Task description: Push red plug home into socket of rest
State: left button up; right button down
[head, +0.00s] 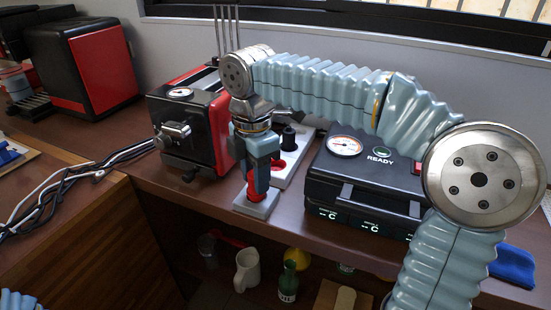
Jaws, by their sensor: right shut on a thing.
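The red plug (254,190) shows low between the fingers of my right gripper (258,176), which points straight down and is shut on it. The plug's lower end is at the top of a light grey block (258,207), the front part of the rest. The fingers hide much of the plug, and I cannot tell how deep it sits in the socket. A light grey plate (295,172) with red spots and a black upright piece (288,137) lies behind; I cannot tell whether it joins the front block. My left gripper is out of view.
A red and black machine (190,125) with a gauge stands close left of my right gripper. A black case marked READY (365,170) stands close right. Cables (75,185) lie at the left. A shelf below holds a white mug (247,268) and a green bottle (288,282).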

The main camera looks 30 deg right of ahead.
jog(key=shift+f, duration=0.65)
jog(key=c, duration=0.7)
grip_release()
jog(key=shift+c, duration=1.2)
notch_tip(320, 180, up, 3)
jog(key=shift+f+p, duration=0.1)
jog(key=shift+p, duration=1.05)
jog(key=shift+r, duration=2.1)
